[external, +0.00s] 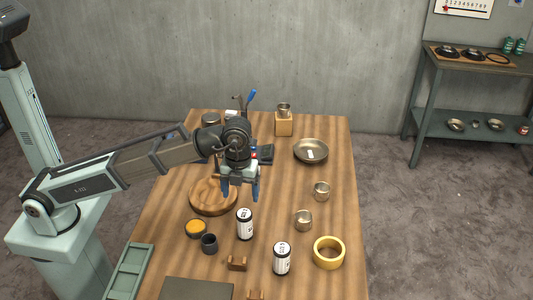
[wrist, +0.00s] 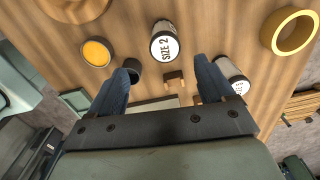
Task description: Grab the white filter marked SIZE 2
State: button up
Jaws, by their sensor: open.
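The white filter marked SIZE 2 (wrist: 164,48) is a white canister with a black end, and its label reads clearly in the wrist view. In the external view this filter (external: 245,226) stands on the table near the middle. A second similar canister (external: 281,260) stands to its right and nearer the front; it also shows in the wrist view (wrist: 231,75), its label too small to read. My gripper (external: 240,193) is open and empty, above and behind the SIZE 2 filter. In the wrist view the filter lies beyond and between the blue fingertips (wrist: 163,66), apart from them.
An orange-filled bowl (external: 195,228) and a dark cup (external: 209,244) stand left of the filter. A small wooden holder (external: 237,263) is in front. A yellow ring (external: 328,252) and metal cups (external: 303,220) are to the right.

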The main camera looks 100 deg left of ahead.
aim_at(242, 212)
notch_tip(242, 212, down, 8)
jog(key=shift+r, duration=0.1)
jog(key=shift+w+d+f, duration=0.1)
jog(key=shift+w+f, duration=0.1)
jog(key=shift+f, duration=1.2)
jog(key=shift+w+d+f, duration=0.1)
jog(key=shift+w+f, duration=0.05)
jog(key=shift+f, duration=1.25)
jog(key=c, duration=1.2)
jog(key=shift+r, duration=0.1)
